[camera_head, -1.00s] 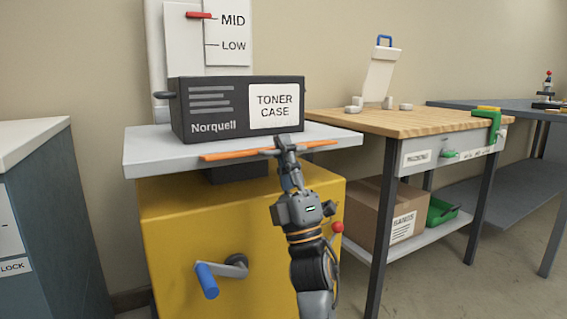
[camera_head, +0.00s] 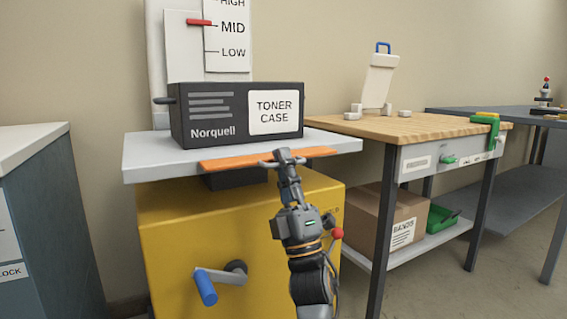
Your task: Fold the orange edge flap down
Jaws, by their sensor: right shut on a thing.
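The orange edge flap (camera_head: 232,162) runs along the front edge of the grey platform (camera_head: 150,161) on the yellow machine. Its orange face shows as a band that tilts down toward me. My right gripper (camera_head: 283,158) is shut on the orange edge flap near its middle, and its fingers hide a small part of it. My left gripper is not in view.
A black toner case (camera_head: 215,112) stands on the platform behind the flap. A crank with a blue handle (camera_head: 205,287) and a red knob (camera_head: 337,233) are on the yellow machine (camera_head: 180,235). A wooden-topped table (camera_head: 400,125) stands right.

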